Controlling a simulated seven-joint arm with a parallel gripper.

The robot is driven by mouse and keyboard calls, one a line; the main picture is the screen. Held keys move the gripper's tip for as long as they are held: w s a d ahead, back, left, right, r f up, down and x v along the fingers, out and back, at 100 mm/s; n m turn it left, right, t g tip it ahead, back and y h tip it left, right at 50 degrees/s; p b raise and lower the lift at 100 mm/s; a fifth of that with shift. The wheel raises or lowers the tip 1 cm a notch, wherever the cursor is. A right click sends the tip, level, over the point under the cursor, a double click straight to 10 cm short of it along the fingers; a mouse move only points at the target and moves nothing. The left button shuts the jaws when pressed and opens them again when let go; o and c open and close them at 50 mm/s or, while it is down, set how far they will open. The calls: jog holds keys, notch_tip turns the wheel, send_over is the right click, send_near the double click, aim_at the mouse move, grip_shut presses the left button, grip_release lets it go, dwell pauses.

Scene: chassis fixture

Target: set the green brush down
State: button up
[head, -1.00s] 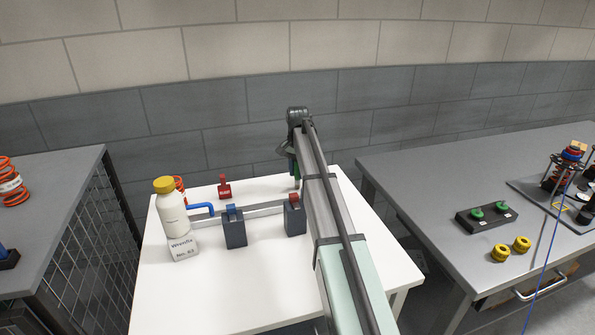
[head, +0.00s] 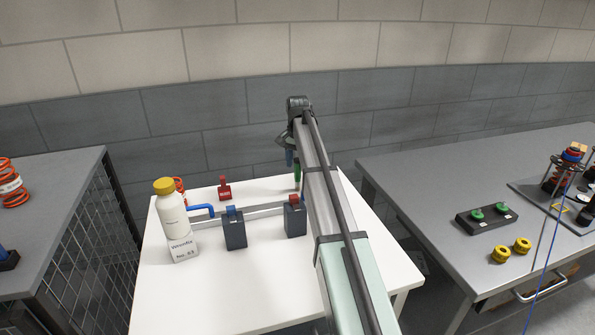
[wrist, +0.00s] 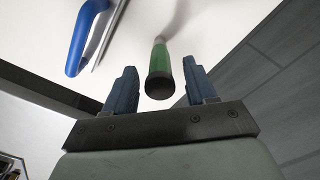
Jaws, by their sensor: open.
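The green brush shows in the wrist view (wrist: 159,64) as a green handle with a dark end cap pointing towards me. It appears to stand upright on the white table (head: 214,292), and its lower end is blurred. In the head view a bit of the brush (head: 297,173) shows near the table's back edge, partly hidden by my arm. My gripper (wrist: 160,72) is open, its blue fingers on either side of the handle end with a gap at each side. In the head view my gripper (head: 291,158) is mostly hidden behind my arm.

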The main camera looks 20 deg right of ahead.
notch_tip(320, 180, up, 8)
jog(key=shift+r, duration=0.1)
dwell(0.4)
